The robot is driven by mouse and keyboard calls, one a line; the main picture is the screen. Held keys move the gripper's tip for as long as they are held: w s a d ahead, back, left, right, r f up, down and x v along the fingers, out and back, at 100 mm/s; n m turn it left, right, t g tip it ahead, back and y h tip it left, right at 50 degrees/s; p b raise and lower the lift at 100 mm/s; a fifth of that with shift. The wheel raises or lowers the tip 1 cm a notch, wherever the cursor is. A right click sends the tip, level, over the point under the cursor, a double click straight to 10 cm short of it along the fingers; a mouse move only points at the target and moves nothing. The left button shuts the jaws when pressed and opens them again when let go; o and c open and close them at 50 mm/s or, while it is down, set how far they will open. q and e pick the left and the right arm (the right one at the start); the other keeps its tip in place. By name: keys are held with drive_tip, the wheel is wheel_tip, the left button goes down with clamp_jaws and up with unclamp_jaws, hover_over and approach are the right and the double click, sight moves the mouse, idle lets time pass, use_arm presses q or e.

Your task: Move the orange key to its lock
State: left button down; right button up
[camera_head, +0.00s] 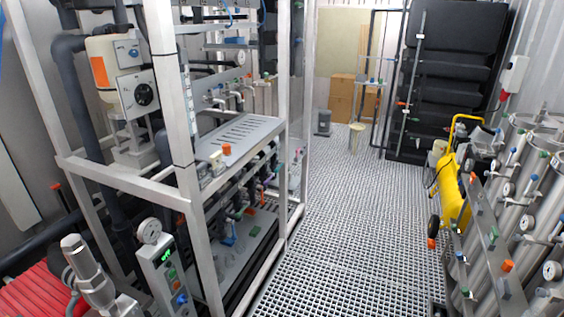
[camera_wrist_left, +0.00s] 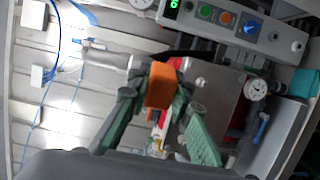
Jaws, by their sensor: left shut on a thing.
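In the left wrist view, my left gripper (camera_wrist_left: 163,118) is shut on the orange key (camera_wrist_left: 163,84), a blocky orange piece between its green-padded fingers. A red and white part shows just below the key, between the fingers; I cannot tell whether it belongs to the key. I cannot make out my left gripper in the head view, and my right gripper is in neither view. I cannot tell which fitting is the key's lock. Small orange blocks show in the head view on the grey shelf (camera_head: 227,149) and on the right-hand rack (camera_head: 507,266).
A control box (camera_head: 165,275) with a green display and buttons stands at lower left; it also shows in the wrist view (camera_wrist_left: 232,24). A metal frame (camera_head: 185,205) with pipes stands at left. Steel vessels (camera_head: 497,205) and a yellow tank (camera_head: 452,190) stand at right. The grated floor (camera_head: 335,240) between is clear.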

use_arm(q)
drive_tip(key=w+d+r+m+t+h, duration=0.1)
drive_tip(key=w+d+m+t+h, duration=0.1)
drive_tip(key=d+m+h, duration=0.4)
drive_tip(key=w+d+r+m+t+h, duration=0.1)
drive_tip(key=d+m+t+h, duration=0.3)
drive_tip(key=d+h, duration=0.8)
drive_tip(key=shift+w+d+r+m+t, duration=0.25)
drive_tip(key=shift+w+d+m, duration=0.4)
drive_tip(key=shift+m, duration=0.65)
drive_tip(key=shift+w+a+f, duration=0.1)
drive_tip(key=shift+a, duration=0.1)
drive_tip(key=shift+s+a+m+g+h, duration=0.2)
drive_tip(key=shift+a+m+g+h, duration=0.2)
drive_tip(key=shift+a+m+h, duration=0.45)
drive_tip(key=shift+s+a+m+g+h, duration=0.2)
drive_tip(key=shift+m+g+h, duration=0.35)
drive_tip(key=shift+h, duration=0.65)
drive_tip(key=shift+s+a+m+g+h, duration=0.15)
drive_tip(key=shift+a+m+g+h, duration=0.15)
drive_tip(key=shift+a+m+h, duration=0.45)
drive_tip(key=shift+d+h, duration=0.2)
drive_tip(key=shift+h, duration=0.1)
